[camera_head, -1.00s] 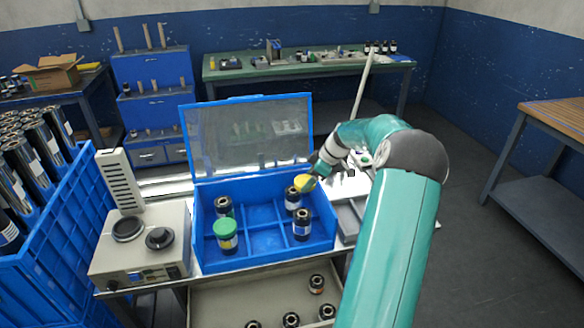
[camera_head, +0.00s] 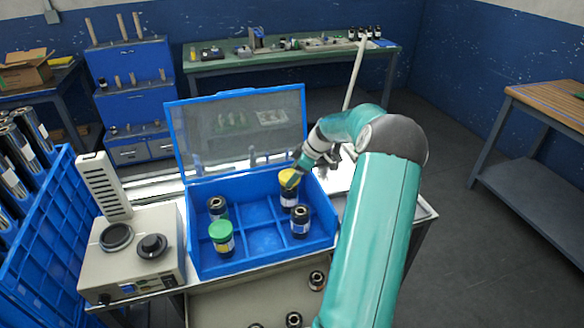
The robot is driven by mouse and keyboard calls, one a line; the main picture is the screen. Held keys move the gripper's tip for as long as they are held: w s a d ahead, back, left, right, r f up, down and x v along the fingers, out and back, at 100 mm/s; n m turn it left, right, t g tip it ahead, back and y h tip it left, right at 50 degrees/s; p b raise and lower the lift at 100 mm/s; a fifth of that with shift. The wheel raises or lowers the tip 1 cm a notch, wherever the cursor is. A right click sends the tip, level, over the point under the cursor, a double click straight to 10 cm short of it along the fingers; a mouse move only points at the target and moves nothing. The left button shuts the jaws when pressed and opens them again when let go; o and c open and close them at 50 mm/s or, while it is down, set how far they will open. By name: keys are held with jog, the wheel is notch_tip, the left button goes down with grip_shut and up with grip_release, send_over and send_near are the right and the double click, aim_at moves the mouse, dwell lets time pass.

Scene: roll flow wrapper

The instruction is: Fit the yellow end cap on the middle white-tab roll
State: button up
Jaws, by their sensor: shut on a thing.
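The yellow end cap (camera_head: 290,178) is at the top of a dark roll (camera_head: 289,198) in the back right of the open blue box (camera_head: 212,268). My gripper (camera_head: 295,180) is shut on the cap and comes from the upper right. The cap is in line with the roll and seems to touch its top, but I cannot tell if it is fully seated. Another dark roll (camera_head: 300,223) stands open-topped in front of it. A third (camera_head: 218,208) stands at the left. The tab colours are too small to tell.
A roll with a green cap (camera_head: 222,238) stands front left in the box. The box's clear lid (camera_head: 240,135) is raised behind. A beige machine (camera_head: 130,258) is at the left. More rolls (camera_head: 317,280) lie in a tray below. The box's middle compartments are empty.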

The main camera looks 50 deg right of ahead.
jog(key=shift+w+f, duration=0.15)
jog(key=shift+f, duration=1.55)
jog(key=shift+f, duration=0.65)
jog(key=o, duration=0.7)
